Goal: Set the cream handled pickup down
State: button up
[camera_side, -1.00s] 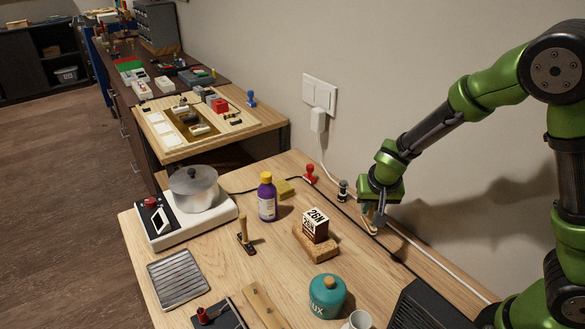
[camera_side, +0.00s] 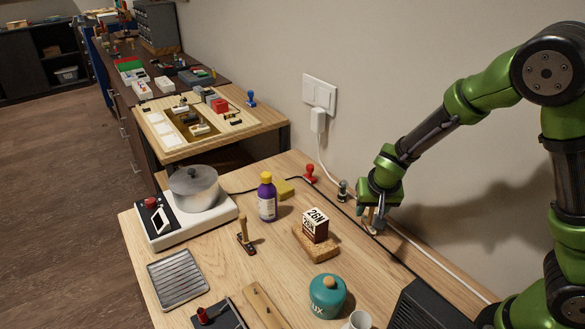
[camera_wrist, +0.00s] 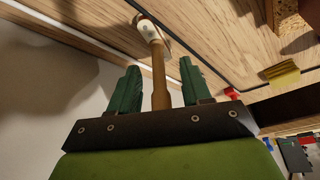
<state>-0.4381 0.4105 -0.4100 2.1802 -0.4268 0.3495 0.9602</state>
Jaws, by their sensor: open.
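The cream handled pickup (camera_wrist: 147,30) has an upright wooden handle (camera_wrist: 158,78) and rests on the tabletop, near the wall in the side view (camera_side: 371,229). My gripper (camera_side: 374,216) is above it, with the handle between its fingers. In the wrist view, the two green fingers of my gripper (camera_wrist: 158,72) stand apart, with a gap on each side of the handle. In the side view, the fingers partly hide the pickup.
A red-handled piece (camera_side: 309,174) and a dark-handled piece (camera_side: 342,190) stand left along the wall. A black cable and a white cable run close by. A teal jar (camera_side: 327,297) stands nearer the camera.

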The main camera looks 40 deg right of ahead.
jog(key=s+a+r+n+t+y, duration=0.1)
jog(key=s+a+r+y, duration=0.1)
jog(key=s+r, duration=0.6)
jog(key=s+a+r+n+t+y, duration=0.2)
jog(key=s+r, duration=0.6)
jog(key=r, duration=0.5)
jog(key=shift+a+n+t+y, duration=0.3)
jog(key=shift+a, duration=0.4)
